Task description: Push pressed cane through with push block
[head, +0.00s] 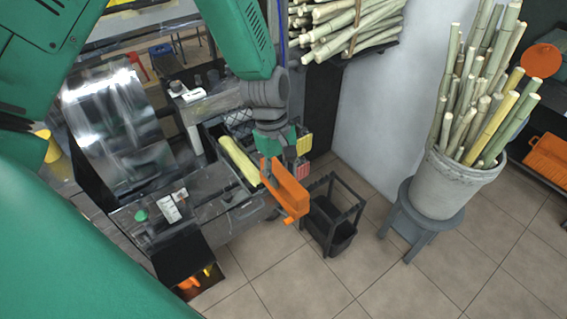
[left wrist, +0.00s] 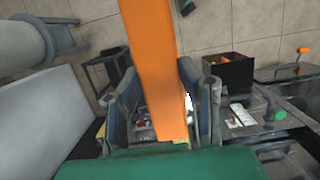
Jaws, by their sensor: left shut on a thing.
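An orange push block (head: 284,188) is held by my left gripper (head: 276,150) near the middle of the head view. In the left wrist view the block (left wrist: 155,65) runs up between the two fingers of the gripper (left wrist: 160,110), which are shut on it. A pale yellow-green cane piece (head: 238,158) lies in the dark feed tray of the press, just left of the block. The press (head: 205,195) has a dark metal body with a shiny curved sheet on its left. I cannot tell whether the block touches the cane. My right gripper is not in view.
A bucket of upright canes (head: 447,180) stands on a grey stool (head: 425,215) at the right. Bundled canes (head: 345,25) lie on a shelf at the back. A small black stand (head: 330,215) is right of the press. Tiled floor (head: 385,275) is clear in front.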

